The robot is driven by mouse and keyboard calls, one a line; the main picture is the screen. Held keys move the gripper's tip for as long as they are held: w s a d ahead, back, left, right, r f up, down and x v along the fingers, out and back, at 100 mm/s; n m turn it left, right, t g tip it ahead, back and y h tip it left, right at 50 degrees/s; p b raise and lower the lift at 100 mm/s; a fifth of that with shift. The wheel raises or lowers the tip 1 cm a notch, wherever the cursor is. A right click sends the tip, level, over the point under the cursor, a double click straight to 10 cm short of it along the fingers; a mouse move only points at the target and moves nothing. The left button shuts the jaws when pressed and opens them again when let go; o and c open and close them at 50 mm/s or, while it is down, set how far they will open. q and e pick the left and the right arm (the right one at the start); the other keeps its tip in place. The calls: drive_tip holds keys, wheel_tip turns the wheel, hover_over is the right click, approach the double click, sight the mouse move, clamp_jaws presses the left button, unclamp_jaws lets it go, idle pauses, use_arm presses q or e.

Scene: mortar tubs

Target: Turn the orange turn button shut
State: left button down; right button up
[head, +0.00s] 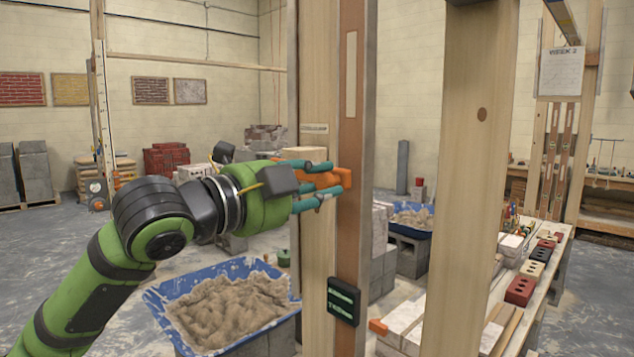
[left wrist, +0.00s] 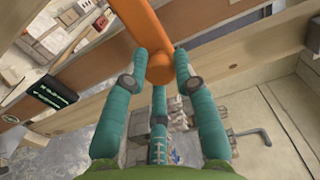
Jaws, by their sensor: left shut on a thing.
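The orange turn button (head: 346,177) is on the pale wooden post (head: 318,255) and reaches right to the brown board (head: 352,215). It looks roughly level in the head view. In the left wrist view the button (left wrist: 145,25) runs up from a rounded end between my fingers. My left gripper (head: 328,182), with teal fingers, is shut on the button; the fingers also show in the left wrist view (left wrist: 161,62). The fingers hide part of the button. My right gripper is in neither view.
A blue tub (head: 175,286) of mortar stands below my left arm. Another wooden post (head: 468,200) rises to the right. A dark box (head: 343,302) with green markings is low on the brown board. A bench (head: 545,265) with bricks is at the right.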

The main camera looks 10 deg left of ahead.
use_arm(q)
drive_tip(key=shift+f, duration=0.25)
drive_tip(key=c, duration=1)
unclamp_jaws()
drive_tip(key=shift+r, duration=0.1)
drive_tip(key=v, duration=1.2)
